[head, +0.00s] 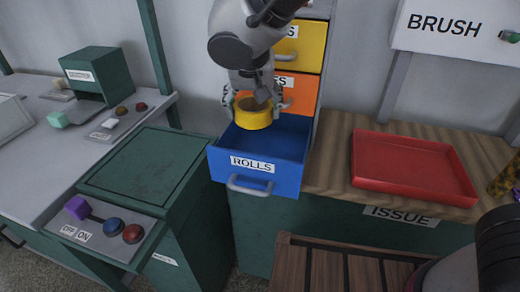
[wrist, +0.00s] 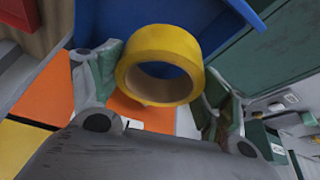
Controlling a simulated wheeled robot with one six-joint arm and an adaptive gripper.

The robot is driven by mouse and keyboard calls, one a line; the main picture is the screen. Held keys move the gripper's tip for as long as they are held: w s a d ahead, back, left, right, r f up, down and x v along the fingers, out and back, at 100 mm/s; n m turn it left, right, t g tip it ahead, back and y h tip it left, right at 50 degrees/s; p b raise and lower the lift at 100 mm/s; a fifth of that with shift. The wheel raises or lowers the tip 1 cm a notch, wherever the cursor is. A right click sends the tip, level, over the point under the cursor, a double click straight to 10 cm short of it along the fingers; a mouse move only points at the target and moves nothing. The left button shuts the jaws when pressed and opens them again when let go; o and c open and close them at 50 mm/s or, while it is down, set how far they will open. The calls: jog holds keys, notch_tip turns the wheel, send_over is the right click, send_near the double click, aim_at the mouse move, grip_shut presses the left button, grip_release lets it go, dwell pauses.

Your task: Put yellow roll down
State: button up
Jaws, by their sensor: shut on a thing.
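The yellow roll (head: 254,112) is a short ring with an open middle, held above the blue drawer labelled ROLLS (head: 268,187). My gripper (head: 256,102) is shut on the roll, one finger on each side of it. In the wrist view the yellow roll (wrist: 160,62) sits between the two fingers, its hole showing. The blue drawer is pulled out; its visible interior looks empty, but the roll and gripper hide its back part. I cannot tell whether the roll touches the drawer.
An orange drawer (head: 302,93) and a yellow drawer (head: 308,48) are above the blue one, both shut. A red tray (head: 413,165) lies on the wooden counter at right. A green cabinet (head: 142,170) with a switch panel stands at left. A wooden slatted surface (head: 340,268) is in front.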

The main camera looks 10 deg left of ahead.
aim_at(253, 128)
notch_tip(253, 128, down, 14)
jog(key=shift+f, duration=0.1)
dwell(0.4)
jog(key=shift+f, duration=0.15)
jog(key=o, duration=1.1)
jog(key=v, duration=1.2)
jog(key=shift+r, duration=0.25)
jog(key=shift+w, duration=0.1)
